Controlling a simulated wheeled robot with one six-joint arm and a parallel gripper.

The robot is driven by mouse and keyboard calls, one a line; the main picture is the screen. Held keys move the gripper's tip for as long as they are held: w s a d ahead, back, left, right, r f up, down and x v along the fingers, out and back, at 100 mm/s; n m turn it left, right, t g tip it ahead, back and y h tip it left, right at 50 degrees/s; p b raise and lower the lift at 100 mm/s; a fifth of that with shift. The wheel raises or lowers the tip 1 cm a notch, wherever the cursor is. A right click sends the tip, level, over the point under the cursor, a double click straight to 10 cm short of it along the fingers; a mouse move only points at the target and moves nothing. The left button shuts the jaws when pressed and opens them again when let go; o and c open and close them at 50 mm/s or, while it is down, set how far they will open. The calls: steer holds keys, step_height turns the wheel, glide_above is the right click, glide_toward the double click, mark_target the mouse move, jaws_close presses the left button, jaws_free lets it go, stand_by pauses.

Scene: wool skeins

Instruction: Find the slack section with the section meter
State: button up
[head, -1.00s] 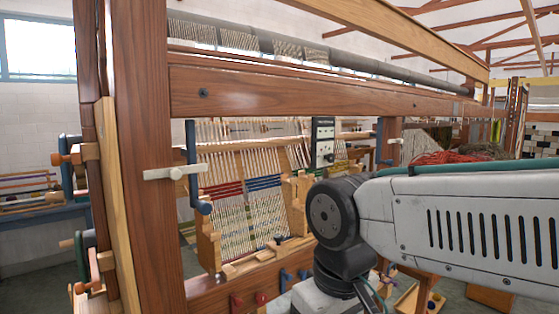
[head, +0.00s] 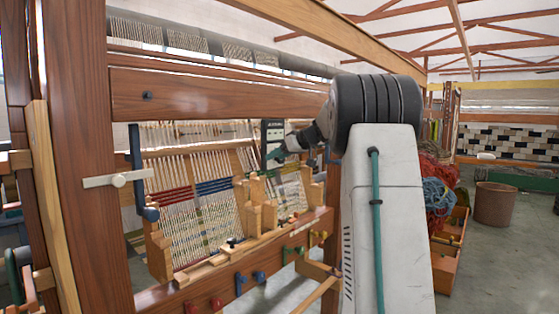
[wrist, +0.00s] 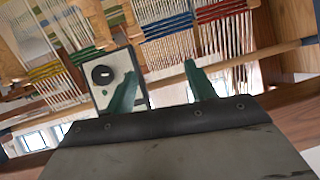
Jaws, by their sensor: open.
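The section meter (head: 272,132), a dark box with a pale face, stands at the loom's upper rail in the head view. In the wrist view it is a pale-faced box (wrist: 103,74) with a black knob. My gripper (wrist: 160,88) is open, with two green fingers. The left finger overlaps the meter's edge in the picture; I cannot tell whether it touches. In the head view my gripper (head: 278,153) is small and just beside the meter. The warp sections (head: 205,165) hang in pale threads with red, blue and green bands, which also show in the wrist view (wrist: 168,38).
The loom's thick wooden post (head: 85,150) and upper beam (head: 210,95) frame the warp. Wooden blocks (head: 255,200) stand on the front ledge. Coloured wool (head: 437,190) and a brown bin (head: 495,203) are at right. Open floor lies around the bin.

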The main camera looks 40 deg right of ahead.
steer(key=d+t+h, duration=0.1)
steer(key=d, duration=0.9)
steer(key=x, duration=0.7)
steer(key=shift+w, duration=0.2)
steer(key=shift+f, duration=0.15)
steer(key=shift+c, duration=0.3)
steer(key=shift+t, duration=0.3)
steer(key=c, duration=0.9)
